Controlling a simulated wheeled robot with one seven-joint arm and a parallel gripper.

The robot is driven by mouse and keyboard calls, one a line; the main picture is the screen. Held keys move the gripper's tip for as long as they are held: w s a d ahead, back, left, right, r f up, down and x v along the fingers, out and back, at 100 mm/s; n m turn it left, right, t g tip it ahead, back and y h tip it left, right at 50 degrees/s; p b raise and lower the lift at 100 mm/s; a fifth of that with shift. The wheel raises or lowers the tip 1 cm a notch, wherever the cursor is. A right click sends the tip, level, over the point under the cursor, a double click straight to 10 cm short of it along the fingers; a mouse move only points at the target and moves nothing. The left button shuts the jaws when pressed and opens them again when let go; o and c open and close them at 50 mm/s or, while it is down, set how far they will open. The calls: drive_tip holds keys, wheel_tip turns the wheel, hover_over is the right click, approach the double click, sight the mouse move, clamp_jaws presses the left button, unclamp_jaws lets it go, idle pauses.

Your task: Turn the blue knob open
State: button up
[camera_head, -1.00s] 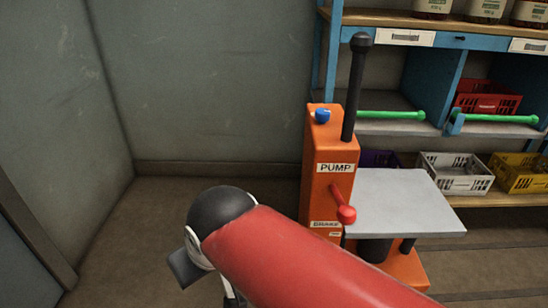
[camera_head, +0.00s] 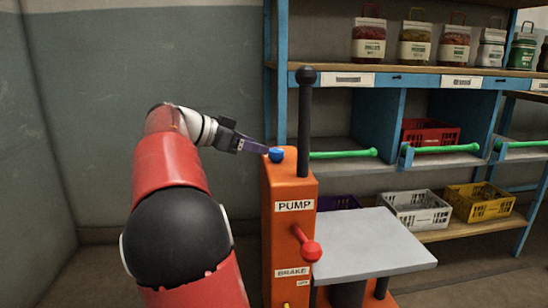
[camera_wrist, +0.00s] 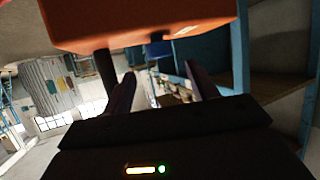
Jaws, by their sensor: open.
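The blue knob (camera_head: 276,155) sits on top of the orange pump housing (camera_head: 288,240), in front of the tall black pump lever (camera_head: 306,120). My gripper (camera_head: 264,149) comes in from the left at about the knob's height, its fingertips close to the knob's left side. In the wrist view, my two open fingers (camera_wrist: 159,70) are spread apart, and the dark blue knob (camera_wrist: 157,48) shows between and just beyond their tips, under the orange housing (camera_wrist: 150,22). The view looks upside down. I cannot tell whether a finger touches the knob.
A red-balled brake lever (camera_head: 311,251) sticks out of the housing's front. A grey platform (camera_head: 365,243) is at its right. Behind stands a blue-framed shelf with green bars (camera_head: 343,154), jars and crates, including a white one (camera_head: 415,208). Left of the pump is bare wall.

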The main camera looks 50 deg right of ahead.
sight(276, 150)
drive_tip(key=x, duration=0.7)
drive_tip(key=shift+s+d+f, duration=0.1)
drive_tip(key=shift+s+d, duration=0.05)
drive_tip(key=shift+d, duration=0.15)
drive_tip(key=c, duration=1)
drive_tip(key=shift+f+n+t+b, duration=0.2)
drive_tip(key=shift+n+t+b, duration=0.2)
drive_tip(key=shift+b, duration=0.85)
drive_tip(key=shift+r+n+t+h+b, duration=0.15)
drive_tip(key=shift+n+t+h+b, duration=0.15)
drive_tip(key=shift+b, duration=0.05)
drive_tip(key=shift+r, duration=0.1)
